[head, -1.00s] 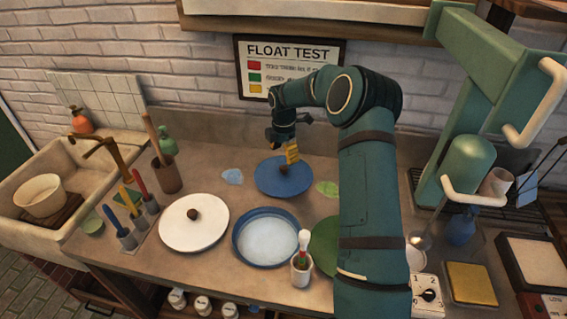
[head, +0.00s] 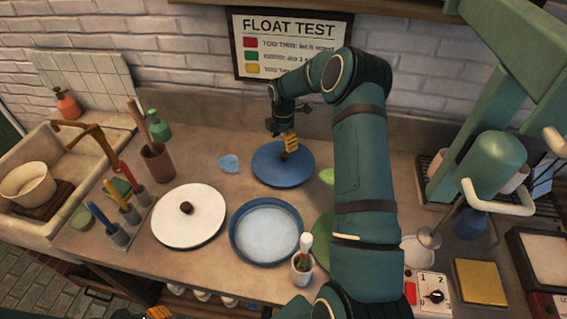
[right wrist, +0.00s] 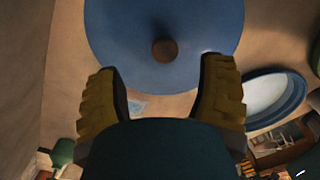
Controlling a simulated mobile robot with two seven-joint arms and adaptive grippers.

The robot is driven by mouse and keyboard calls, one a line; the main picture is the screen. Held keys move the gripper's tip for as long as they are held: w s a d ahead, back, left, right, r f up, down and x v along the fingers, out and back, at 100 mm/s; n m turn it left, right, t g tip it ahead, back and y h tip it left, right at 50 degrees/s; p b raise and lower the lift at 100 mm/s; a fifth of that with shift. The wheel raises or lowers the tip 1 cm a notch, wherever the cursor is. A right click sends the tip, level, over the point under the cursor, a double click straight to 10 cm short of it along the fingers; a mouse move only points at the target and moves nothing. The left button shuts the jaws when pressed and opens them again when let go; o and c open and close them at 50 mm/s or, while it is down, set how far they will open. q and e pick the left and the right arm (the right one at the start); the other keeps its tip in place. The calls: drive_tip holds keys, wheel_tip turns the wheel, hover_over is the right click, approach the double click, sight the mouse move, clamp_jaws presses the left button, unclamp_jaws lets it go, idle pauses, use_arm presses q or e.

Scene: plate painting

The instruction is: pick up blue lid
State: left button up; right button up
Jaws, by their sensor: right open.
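The blue lid (head: 268,172) lies flat on the worktop, behind the blue-rimmed round basin (head: 234,236). It also fills the upper part of the right wrist view (right wrist: 120,25), with its brown knob (right wrist: 165,50) in the middle. My right gripper (head: 289,150) is over the lid near the knob, its yellow-padded fingers pointing down. In the right wrist view, the fingers (right wrist: 162,70) are spread apart and empty, and the knob appears between and just beyond the tips. A small yellow and dark part at the bottom edge may be my left gripper (head: 158,313); its jaws are not clear.
A white lid (head: 190,228) with a brown knob lies left of the basin. A cup with a brush (head: 303,268) stands in front, and a green lid (head: 322,232) is partly hidden by my right arm. A green press (head: 490,165) stands at right.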

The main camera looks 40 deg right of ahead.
sight(283, 154)
drive_tip(key=shift+s+a+f, duration=0.1)
drive_tip(key=shift+s+f, duration=0.05)
drive_tip(key=shift+f, duration=1.4)
drive_tip(key=shift+s+f, duration=0.1)
drive_tip(key=shift+f, duration=1.45)
clamp_jaws()
